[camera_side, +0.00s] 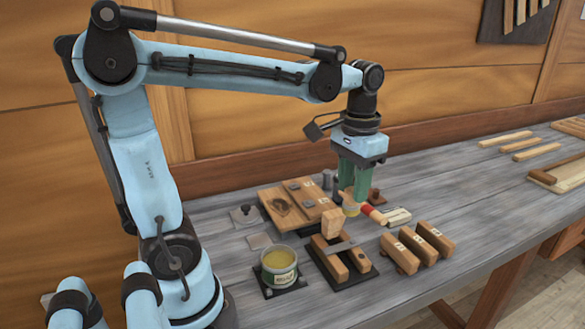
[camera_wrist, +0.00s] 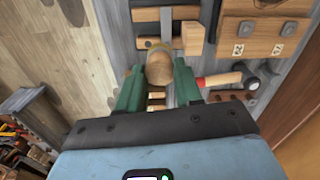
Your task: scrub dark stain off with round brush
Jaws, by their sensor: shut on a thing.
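My gripper (camera_side: 353,195) points down with its green fingers shut on the round brush (camera_wrist: 159,68). The brush's rounded wooden end faces the wrist camera, with a yellowish band beyond it. In the side view, its pale yellow lower part (camera_side: 350,211) shows under the fingers, seemingly above the bench. The board also shows at upper right in the wrist view (camera_wrist: 265,45), but the stain is outside that view.
A red-banded hammer (camera_side: 372,212) lies close by my gripper. A wooden block (camera_side: 331,222) stands near a dark tray (camera_side: 352,279) with strapped blocks. A green tub (camera_side: 280,268) of yellow paste is front left. Labelled wooden blocks (camera_side: 418,246) stand right. The bench's right front is clear.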

